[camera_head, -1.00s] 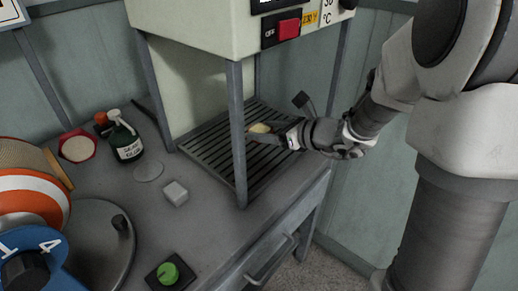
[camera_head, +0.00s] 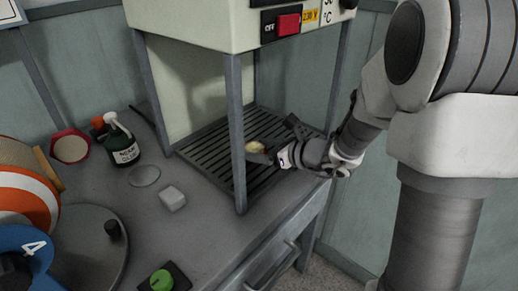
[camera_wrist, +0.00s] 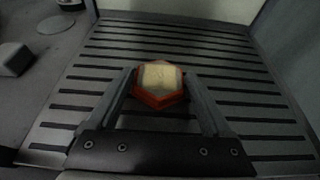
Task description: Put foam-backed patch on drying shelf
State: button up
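The foam-backed patch (camera_wrist: 160,84) is a small hexagonal red piece with pale yellow foam on its upper face. My gripper (camera_wrist: 160,92) has one finger along each side of it and looks shut on it. In the head view the patch (camera_head: 256,147) shows as a pale yellow spot at the tip of my gripper (camera_head: 262,154), behind the front post. The drying shelf (camera_head: 205,152) is a dark slatted rack under the heater box, and its slats (camera_wrist: 90,62) fill the wrist view. The patch is over the shelf; I cannot tell whether it touches the slats.
A grey front post (camera_head: 237,135) stands just left of my gripper. The heater box (camera_head: 200,18) with a red switch is overhead. Shelf slats look bare.

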jog(key=shift+o, duration=0.8)
jog(key=shift+r, duration=0.1)
